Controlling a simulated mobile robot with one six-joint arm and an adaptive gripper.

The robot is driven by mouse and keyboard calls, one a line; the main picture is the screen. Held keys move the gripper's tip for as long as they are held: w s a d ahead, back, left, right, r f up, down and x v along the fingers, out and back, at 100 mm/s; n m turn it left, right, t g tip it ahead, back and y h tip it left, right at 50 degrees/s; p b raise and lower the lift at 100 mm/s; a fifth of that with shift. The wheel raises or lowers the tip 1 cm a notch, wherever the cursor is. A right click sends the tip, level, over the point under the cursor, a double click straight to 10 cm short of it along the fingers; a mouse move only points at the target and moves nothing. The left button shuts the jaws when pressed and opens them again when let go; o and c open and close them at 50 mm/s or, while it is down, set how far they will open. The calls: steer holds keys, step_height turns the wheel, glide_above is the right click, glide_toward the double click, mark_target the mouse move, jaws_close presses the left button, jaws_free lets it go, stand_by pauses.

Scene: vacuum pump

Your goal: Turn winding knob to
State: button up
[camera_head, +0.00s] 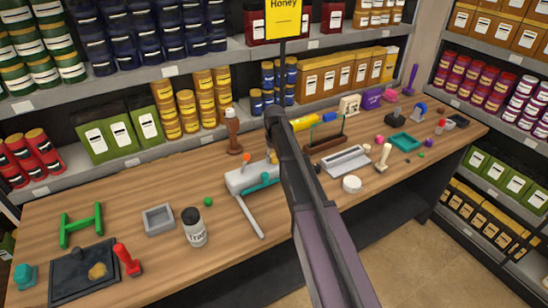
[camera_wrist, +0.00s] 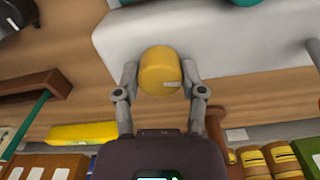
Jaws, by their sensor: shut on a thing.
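A yellow-gold round knob (camera_wrist: 160,70) with a small light mark sits at the edge of a white pump body (camera_wrist: 225,45) in the wrist view. My gripper (camera_wrist: 160,75) has its two fingers against opposite sides of the knob and is shut on it. In the head view the white vacuum pump (camera_head: 240,178) stands mid-table, with an orange ball, a teal part and a long grey handle (camera_head: 249,217). My arm hides most of my gripper there, and I cannot make out the knob's turn angle.
Stocked shelves rise behind the table. Some bare wood shows at the front edge.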

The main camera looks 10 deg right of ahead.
mark_target(274, 156)
steer(key=shift+m, duration=2.2)
steer(key=o, duration=1.1)
steer(key=shift+o, duration=0.2)
steer(key=shift+n, duration=0.4)
steer(key=n, duration=0.3)
steer(key=shift+n, duration=0.3)
steer(key=shift+r+p, duration=0.35)
step_height(274, 156, up, 13)
steer(key=p, duration=1.3)
